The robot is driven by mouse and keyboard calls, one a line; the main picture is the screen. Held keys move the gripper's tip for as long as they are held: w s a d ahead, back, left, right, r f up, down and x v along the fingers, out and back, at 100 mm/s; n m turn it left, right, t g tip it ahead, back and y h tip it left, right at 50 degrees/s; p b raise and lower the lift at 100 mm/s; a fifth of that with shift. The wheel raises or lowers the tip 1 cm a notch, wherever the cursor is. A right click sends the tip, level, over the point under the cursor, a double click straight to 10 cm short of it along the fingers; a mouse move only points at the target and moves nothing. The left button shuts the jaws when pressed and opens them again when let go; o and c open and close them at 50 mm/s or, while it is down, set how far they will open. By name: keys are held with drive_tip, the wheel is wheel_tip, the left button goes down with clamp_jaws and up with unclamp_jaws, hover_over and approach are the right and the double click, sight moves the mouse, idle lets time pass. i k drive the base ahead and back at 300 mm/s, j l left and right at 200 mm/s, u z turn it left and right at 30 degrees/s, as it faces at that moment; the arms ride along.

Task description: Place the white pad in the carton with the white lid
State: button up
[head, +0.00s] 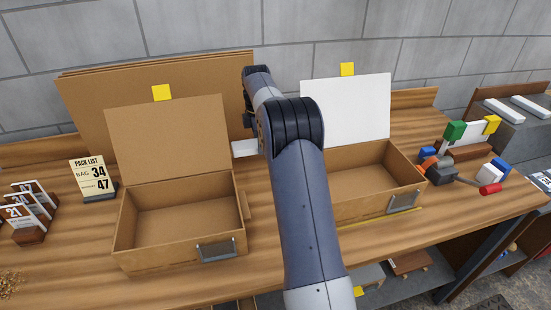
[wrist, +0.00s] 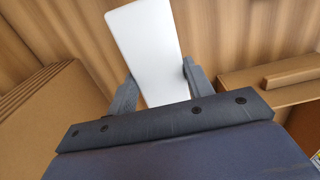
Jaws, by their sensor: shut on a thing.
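The white pad (wrist: 147,45) is a flat white slab between the fingers of my gripper (wrist: 155,83) in the wrist view. My gripper is shut on it, with most of the pad sticking out past the fingertips. In the head view one end of the pad (head: 245,148) shows left of my arm, between the two cartons; my arm hides the gripper there. The carton with the white lid (head: 378,188) stands open at the right, its white lid (head: 345,108) raised at the back. My arm covers its left part. The visible inside looks empty.
An open carton with a brown lid (head: 180,250) stands at the left and looks empty. Brown boards (head: 90,95) lean behind it. A pack list sign (head: 93,177) and number cards (head: 27,212) are at the left. Coloured blocks and a red-handled tool (head: 490,188) sit at the right.

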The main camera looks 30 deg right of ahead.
sight(357, 191)
drive_tip(key=k+j, duration=0.15)
drive_tip(key=k, duration=0.35)
drive_tip(key=k+j, duration=0.15)
drive_tip(key=k, duration=0.35)
drive_tip(key=k+j, duration=0.15)
drive_tip(key=k, duration=0.3)
